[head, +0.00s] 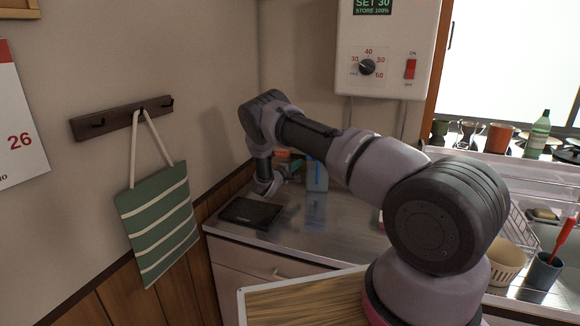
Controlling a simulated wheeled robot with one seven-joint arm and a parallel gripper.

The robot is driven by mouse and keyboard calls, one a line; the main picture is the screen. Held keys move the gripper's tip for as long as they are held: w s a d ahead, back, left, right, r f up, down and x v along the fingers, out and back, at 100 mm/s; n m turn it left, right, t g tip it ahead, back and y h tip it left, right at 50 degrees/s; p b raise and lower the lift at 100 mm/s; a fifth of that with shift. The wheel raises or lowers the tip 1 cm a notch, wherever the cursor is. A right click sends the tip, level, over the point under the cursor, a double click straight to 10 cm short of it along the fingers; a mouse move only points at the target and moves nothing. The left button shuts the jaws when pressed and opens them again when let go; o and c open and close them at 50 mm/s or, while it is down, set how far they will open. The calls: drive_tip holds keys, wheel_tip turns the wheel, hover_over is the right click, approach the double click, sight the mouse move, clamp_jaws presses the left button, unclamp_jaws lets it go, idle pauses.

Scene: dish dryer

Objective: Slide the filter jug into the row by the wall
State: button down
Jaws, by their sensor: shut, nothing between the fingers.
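The filter jug (317,176), pale blue-grey and clear with a blue strip, stands upright on the steel counter (330,221) near the back wall. My arm reaches over the counter, and its wrist bends down to the left of the jug. My gripper (294,166) is small and dark here, low beside the jug's left side, shut with nothing held. I cannot tell whether its fingers touch the jug. An orange-red item (282,154) shows behind my wrist by the wall; the rest of the row there is hidden by my arm.
A black flat plate (249,213) lies at the counter's left front. A white water heater (388,48) hangs above. A dish rack (518,226), cream basket (505,262) and blue cup (543,270) stand right. A striped bag (158,222) hangs left.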

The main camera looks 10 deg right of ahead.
drive_tip(key=shift+s+d, duration=0.35)
drive_tip(key=shift+d, duration=0.15)
drive_tip(key=shift+s+d, duration=0.55)
drive_tip(key=shift+d, duration=0.3)
